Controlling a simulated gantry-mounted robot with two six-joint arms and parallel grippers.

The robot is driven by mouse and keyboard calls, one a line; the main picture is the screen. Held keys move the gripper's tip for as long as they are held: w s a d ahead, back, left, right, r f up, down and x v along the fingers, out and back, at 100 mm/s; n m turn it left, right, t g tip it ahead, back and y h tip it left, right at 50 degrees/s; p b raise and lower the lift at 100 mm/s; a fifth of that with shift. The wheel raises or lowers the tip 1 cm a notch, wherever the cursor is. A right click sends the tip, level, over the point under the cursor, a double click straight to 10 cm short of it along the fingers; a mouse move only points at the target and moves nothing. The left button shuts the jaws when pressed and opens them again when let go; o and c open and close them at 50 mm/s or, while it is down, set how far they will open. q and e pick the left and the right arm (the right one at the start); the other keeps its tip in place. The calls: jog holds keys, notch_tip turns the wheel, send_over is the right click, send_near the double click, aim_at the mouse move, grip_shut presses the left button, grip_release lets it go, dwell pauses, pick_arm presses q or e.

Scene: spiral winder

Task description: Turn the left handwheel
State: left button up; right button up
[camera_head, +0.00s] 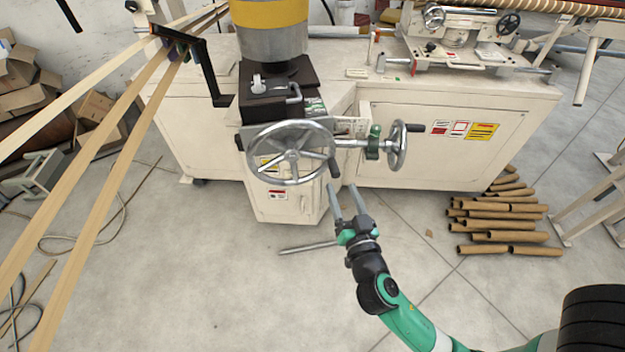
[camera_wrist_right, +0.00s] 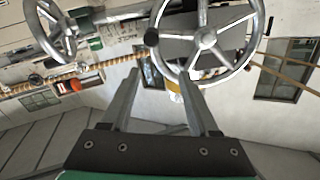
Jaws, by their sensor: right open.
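The left handwheel (camera_head: 291,154) is a large silver spoked wheel on the front of the cream machine. Its dark handle (camera_head: 334,169) sticks out at the lower right of the rim. In the right wrist view the wheel (camera_wrist_right: 207,38) fills the upper right, with the dark handle (camera_wrist_right: 152,37) at its left edge. My right gripper (camera_head: 344,189) is open and empty, just below and right of the handle. In the right wrist view its two fingers (camera_wrist_right: 158,75) point towards the handle and wheel, with no clear contact. My left gripper is not in view.
A smaller handwheel (camera_head: 397,146) stands to the right on the same shaft. Several cardboard tubes (camera_head: 505,225) lie on the floor at right. Tan strips (camera_head: 100,150) run diagonally at left, near boxes (camera_head: 25,85). The floor in front is mostly clear.

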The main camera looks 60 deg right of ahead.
aim_at(337, 176)
notch_tip(337, 176, down, 4)
jog(key=s+b, duration=0.1)
jog(key=s, duration=0.1)
jog(key=x, duration=1.2)
jog(key=shift+w+a+r, duration=0.2)
jog(key=shift+w+r, duration=0.05)
grip_shut()
dwell(0.7)
